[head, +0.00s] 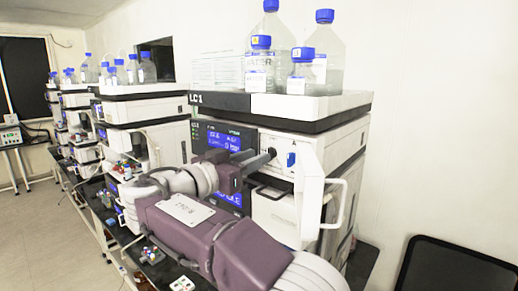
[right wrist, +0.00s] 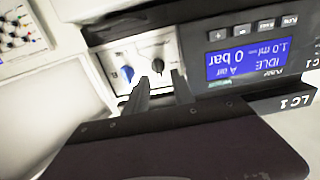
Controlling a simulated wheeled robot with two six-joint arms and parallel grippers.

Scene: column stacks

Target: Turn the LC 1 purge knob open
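The LC 1 stack (head: 225,101) stands in the middle of the head view, its label on the top tray's front edge. Its front panel (right wrist: 112,58) carries a black knob (right wrist: 157,66) and a blue knob (right wrist: 127,74); the blue knob also shows in the head view (head: 291,159). The lettering beside them is too small to read. My right gripper (right wrist: 161,88) is open, its two fingers pointing at the panel. The black knob shows between the fingertips, with nothing clearly held; whether they touch it I cannot tell. My left gripper is out of view.
A lit blue display (right wrist: 245,58) reads IDLE and 0 bar, upside down in the wrist view. Blue-capped bottles (head: 325,55) stand on top of the stack. An open white door with a handle (head: 310,195) juts out right of the panel. Other stacks (head: 140,108) stand left.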

